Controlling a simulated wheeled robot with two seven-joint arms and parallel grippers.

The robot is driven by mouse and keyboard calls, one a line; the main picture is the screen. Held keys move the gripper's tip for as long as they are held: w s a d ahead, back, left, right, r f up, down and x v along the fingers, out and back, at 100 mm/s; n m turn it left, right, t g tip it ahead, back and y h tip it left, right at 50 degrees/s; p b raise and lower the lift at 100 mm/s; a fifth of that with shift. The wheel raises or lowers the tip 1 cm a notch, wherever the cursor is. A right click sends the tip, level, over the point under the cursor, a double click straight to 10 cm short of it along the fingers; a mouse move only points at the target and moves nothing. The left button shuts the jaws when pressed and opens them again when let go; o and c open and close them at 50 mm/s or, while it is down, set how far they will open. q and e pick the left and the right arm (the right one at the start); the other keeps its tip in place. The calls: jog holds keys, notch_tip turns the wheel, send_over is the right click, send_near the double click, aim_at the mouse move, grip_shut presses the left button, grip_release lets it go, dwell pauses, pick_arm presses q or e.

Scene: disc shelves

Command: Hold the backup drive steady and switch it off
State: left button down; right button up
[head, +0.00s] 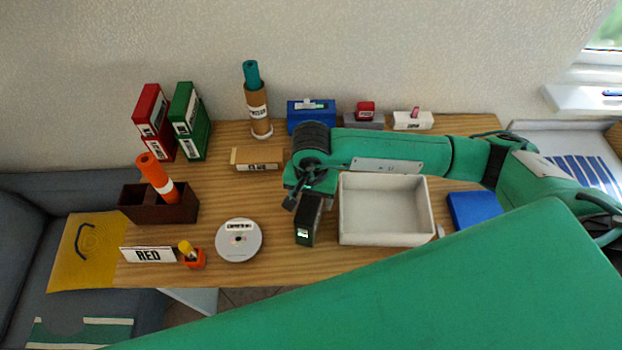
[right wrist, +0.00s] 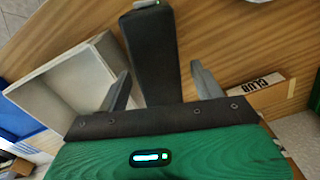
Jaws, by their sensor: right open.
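A black box (head: 307,222) with a small lit green patch on its front end stands left of the white tray; I take it for the backup drive, though its label is too small to read. In the right wrist view the black box (right wrist: 152,55) lies between and beyond the fingers, with a small green-lit part at its far end. My right gripper (head: 300,196) is at the box's rear end. Its fingers (right wrist: 160,78) are apart, one on each side of the box, with no clear contact. My left gripper is not in view.
The white tray (head: 384,240) stands close right of the box. A disc (head: 239,240) lies to the left. A CLUB block (head: 257,160), a blue box (head: 311,116) and a cardboard tube (head: 259,112) stand behind. A blue block (head: 472,209) is at the right. Wood between disc and box is clear.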

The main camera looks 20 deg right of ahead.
jog(key=shift+f+p, duration=0.55)
jog(key=shift+f, duration=1.9)
jog(key=c, duration=1.3)
jog(key=shift+o, duration=0.2)
